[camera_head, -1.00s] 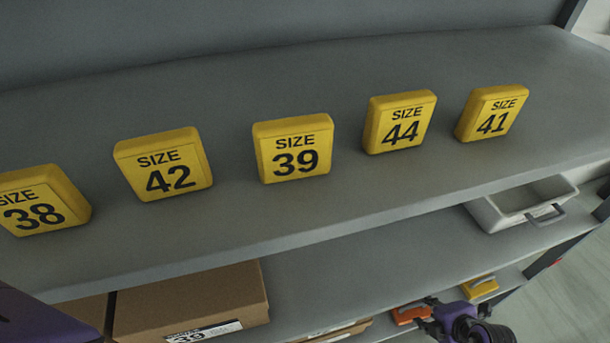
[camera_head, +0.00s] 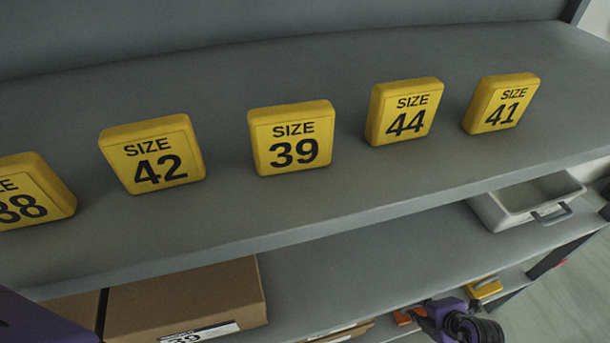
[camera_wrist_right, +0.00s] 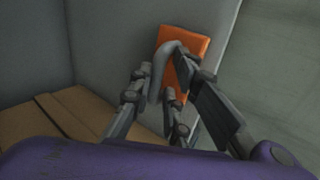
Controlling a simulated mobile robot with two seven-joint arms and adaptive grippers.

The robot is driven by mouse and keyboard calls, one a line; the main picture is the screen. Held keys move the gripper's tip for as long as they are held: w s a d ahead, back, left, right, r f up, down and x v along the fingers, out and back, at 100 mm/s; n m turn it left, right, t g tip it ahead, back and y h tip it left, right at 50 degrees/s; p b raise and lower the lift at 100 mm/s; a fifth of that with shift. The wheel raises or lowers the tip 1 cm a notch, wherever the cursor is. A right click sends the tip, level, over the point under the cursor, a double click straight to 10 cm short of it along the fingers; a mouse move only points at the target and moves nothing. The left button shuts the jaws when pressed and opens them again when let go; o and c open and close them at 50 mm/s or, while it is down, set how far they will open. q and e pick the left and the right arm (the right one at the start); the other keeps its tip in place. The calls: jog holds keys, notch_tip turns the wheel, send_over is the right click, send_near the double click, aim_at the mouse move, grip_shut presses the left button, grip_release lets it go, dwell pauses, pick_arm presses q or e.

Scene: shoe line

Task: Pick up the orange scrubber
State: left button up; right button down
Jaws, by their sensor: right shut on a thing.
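The orange scrubber (camera_wrist_right: 192,54) shows in the right wrist view as an orange block with a grey curved handle (camera_wrist_right: 158,72). In the head view only a small orange part of the scrubber (camera_head: 402,317) shows at the bottom, beside my right gripper (camera_head: 420,315). In the wrist view my right gripper (camera_wrist_right: 172,92) has its fingers shut around the handle. Its fingers cover part of the block. My left gripper is out of view; only a purple part of my left arm shows at the lower left.
A yellow scrubber (camera_head: 486,289) lies on the lower shelf just right of my right gripper. A grey-white bin (camera_head: 500,214) stands on the middle shelf at the right. Cardboard boxes (camera_head: 190,297) stand at the lower left. Several yellow size signs (camera_head: 290,138) line the top shelf.

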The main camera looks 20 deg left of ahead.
jog(key=shift+r, duration=0.15)
jog(key=shift+r, duration=0.25)
notch_tip(320, 180, up, 2)
jog(key=shift+r+p, duration=0.25)
jog(key=shift+p, duration=0.6)
jog(key=s+d+r+p, duration=0.4)
jog(key=s+r, duration=0.5)
jog(key=s, duration=0.4)
jog(key=shift+d+r, duration=0.35)
jog(key=shift+d, duration=0.3)
